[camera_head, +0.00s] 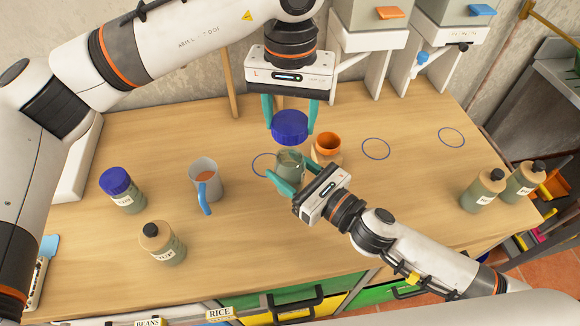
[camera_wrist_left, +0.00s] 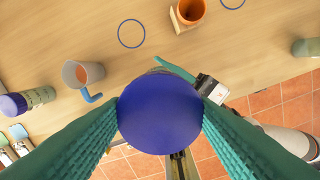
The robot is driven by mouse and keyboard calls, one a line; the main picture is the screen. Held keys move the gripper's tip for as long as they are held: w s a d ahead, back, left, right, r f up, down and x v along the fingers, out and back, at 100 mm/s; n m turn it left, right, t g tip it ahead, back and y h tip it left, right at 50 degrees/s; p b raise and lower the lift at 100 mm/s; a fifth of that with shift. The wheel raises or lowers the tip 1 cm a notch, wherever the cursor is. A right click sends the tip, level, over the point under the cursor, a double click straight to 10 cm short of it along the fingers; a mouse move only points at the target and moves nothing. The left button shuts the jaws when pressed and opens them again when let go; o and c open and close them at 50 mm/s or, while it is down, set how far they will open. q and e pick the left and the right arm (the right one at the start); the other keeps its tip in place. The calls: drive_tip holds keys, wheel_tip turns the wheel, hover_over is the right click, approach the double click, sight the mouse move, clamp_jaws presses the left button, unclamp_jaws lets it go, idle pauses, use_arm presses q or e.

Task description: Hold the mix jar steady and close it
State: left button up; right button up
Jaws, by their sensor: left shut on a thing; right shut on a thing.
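My left gripper (camera_head: 291,112) is shut on a round blue lid (camera_head: 290,126) and holds it over the mix jar. In the left wrist view the lid (camera_wrist_left: 159,115) fills the space between the teal fingers and hides most of what is below it. The mix jar (camera_head: 290,166) is open glass with greenish contents and stands on the table. My right gripper (camera_head: 285,184) is shut on the jar from the front right. The lid looks apart from the jar's rim, slightly above it. The jar's label is not visible.
An orange cup (camera_head: 327,143) on a wooden block stands close right of the jar. Two more capped jars (camera_head: 484,190) stand right. Blue circles (camera_head: 376,149) mark bare table.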

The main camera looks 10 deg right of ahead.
sight(290, 163)
use_arm(q)
drive_tip(key=shift+a, duration=0.1)
drive_tip(key=shift+f, duration=2)
drive_tip(key=shift+f, duration=0.9)
drive_tip(key=shift+f, duration=0.5)
drive_tip(key=m, duration=0.4)
drive_tip(key=shift+m, duration=0.3)
drive_tip(key=m, duration=0.5)
